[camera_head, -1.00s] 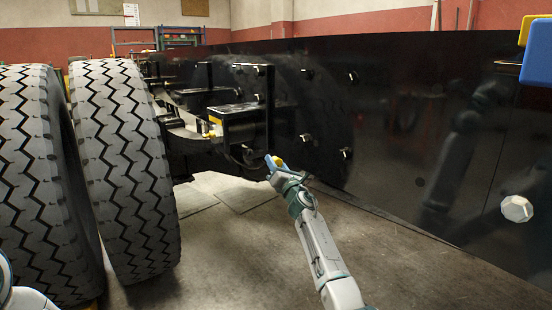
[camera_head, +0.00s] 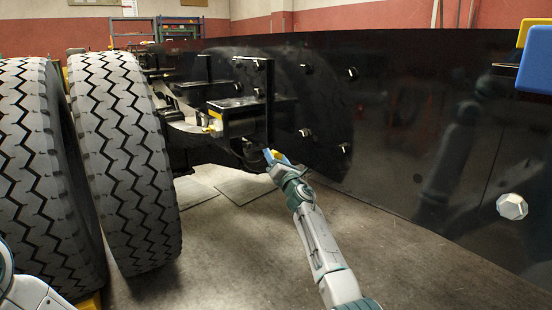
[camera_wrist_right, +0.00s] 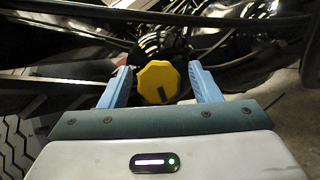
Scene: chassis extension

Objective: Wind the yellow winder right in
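The yellow winder (camera_wrist_right: 158,84) is a faceted knob with a dark slot, seen between the blue fingers of my right gripper (camera_wrist_right: 161,86) in the right wrist view. The fingers are open, one on each side, with a narrow gap showing between each finger and the knob. How deep the knob sits between them is hard to tell. My left gripper is out of view; only part of my left arm shows at lower left.
Two large tyres (camera_head: 125,160) stand at left. A long black panel (camera_head: 410,140) with bolts runs along the right. A black bracket (camera_head: 240,112) overhangs my right gripper. Blue and yellow parts (camera_head: 537,60) are at upper right. Floor (camera_head: 230,250) is clear between tyres and arm.

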